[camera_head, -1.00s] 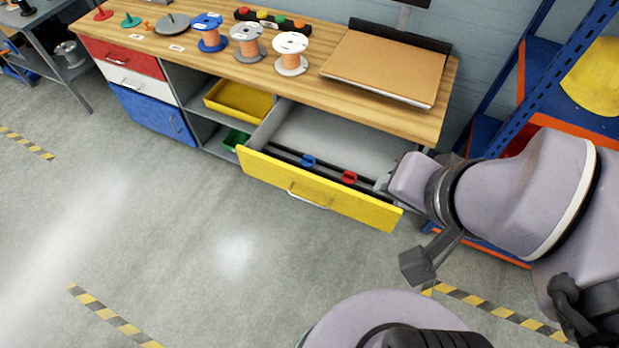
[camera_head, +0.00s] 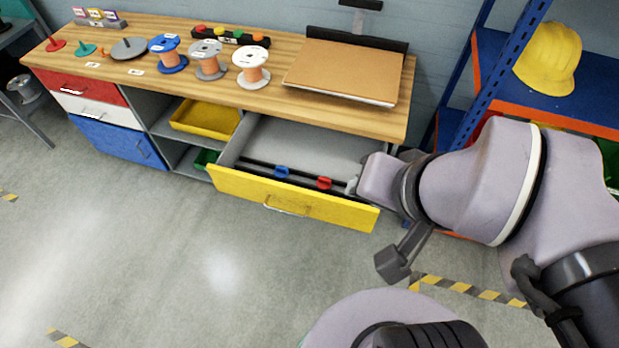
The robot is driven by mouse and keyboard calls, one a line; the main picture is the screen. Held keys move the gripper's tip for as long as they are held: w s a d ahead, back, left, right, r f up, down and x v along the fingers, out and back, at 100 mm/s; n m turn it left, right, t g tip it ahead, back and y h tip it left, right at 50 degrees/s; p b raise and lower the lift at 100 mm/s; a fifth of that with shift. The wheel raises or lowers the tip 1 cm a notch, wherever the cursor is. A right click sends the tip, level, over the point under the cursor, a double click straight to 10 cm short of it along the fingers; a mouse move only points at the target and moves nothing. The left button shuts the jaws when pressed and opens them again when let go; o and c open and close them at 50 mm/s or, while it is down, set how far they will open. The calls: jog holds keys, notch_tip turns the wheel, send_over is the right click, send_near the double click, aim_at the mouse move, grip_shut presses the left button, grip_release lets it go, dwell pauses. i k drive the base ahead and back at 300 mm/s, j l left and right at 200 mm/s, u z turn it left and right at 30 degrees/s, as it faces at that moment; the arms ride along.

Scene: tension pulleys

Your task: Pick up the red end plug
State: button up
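A small red piece (camera_head: 324,183) sits on a dark rod inside the open yellow-fronted drawer (camera_head: 290,200). A similar blue piece (camera_head: 282,172) sits to its left. A red disc with a peg (camera_head: 56,44) stands at the left end of the bench top. I cannot tell for certain which red thing is the end plug. My gripper (camera_head: 352,185) is at the drawer's right end, a little right of the small red piece and apart from it. Its fingers are small and partly hidden by my wrist, so their opening does not show.
Spools, a dark rack with coloured knobs (camera_head: 231,36) and a brown board (camera_head: 345,72) stand on the wooden bench (camera_head: 275,92). A yellow bin (camera_head: 206,118) is in the shelf left of the drawer. A blue rack with a yellow helmet (camera_head: 548,58) stands right. The floor in front is clear.

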aim_at(322, 183)
jog(key=u, duration=4.9)
jog(key=k+z, duration=0.1)
jog(key=z, duration=0.45)
jog(key=l+z, duration=0.15)
jog(key=z, duration=0.4)
jog(key=k+l+z, duration=0.1)
jog(key=z, duration=0.45)
jog(key=l+z, duration=0.2)
jog(key=z, duration=0.35)
jog(key=l+z, duration=0.15)
jog(key=z, duration=0.4)
jog(key=l+z, duration=0.15)
jog(key=z, duration=0.4)
jog(key=l+z, duration=0.15)
jog(key=z, duration=0.4)
jog(key=i+z, duration=0.15)
jog(key=z, duration=0.4)
jog(key=l, duration=0.1)
